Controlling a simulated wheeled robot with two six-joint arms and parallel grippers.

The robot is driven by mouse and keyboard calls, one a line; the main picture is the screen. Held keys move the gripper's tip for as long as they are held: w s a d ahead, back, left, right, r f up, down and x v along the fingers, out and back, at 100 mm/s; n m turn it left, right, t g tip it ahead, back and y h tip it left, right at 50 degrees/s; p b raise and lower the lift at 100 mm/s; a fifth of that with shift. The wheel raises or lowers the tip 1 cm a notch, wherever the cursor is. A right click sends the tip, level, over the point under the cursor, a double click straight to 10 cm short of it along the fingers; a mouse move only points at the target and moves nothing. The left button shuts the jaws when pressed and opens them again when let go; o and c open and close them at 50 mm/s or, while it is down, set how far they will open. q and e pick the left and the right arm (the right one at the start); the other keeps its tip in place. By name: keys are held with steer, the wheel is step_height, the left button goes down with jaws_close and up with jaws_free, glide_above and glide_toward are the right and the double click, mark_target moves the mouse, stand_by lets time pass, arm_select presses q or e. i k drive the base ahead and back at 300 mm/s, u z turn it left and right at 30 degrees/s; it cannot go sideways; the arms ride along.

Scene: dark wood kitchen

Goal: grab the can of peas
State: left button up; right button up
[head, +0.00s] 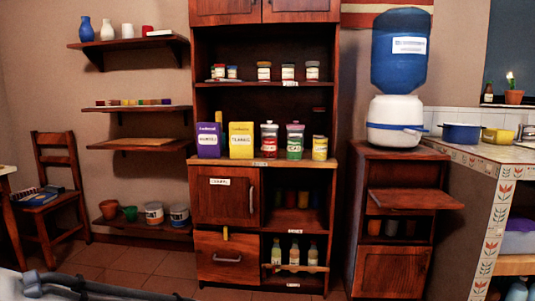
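No can can be read for certain as peas; the labels are too small. A jar with a green label (294,141) and a jar with a red label (269,140) stand on the cabinet's middle counter. A yellow can or jar (320,148) stands to their right. Three small jars or cans (264,71) (288,72) (312,71) stand on the shelf above. Dark containers (303,199) sit in the shaded compartment below. Neither of my grippers shows clearly; only grey and dark parts, probably mine, show at the lower left.
The tall wooden cabinet (226,178) stands against the back wall. A purple box (208,140) and a yellow box (241,140) are left of the jars. A water dispenser (396,110) stands to the right, a chair (50,170) to the left. A tiled counter (489,205) fills the right.

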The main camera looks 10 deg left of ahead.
mark_target(294, 145)
steer(key=k, duration=0.8)
steer(key=u, duration=0.6)
steer(key=i, duration=1.3)
steer(key=z, duration=0.6)
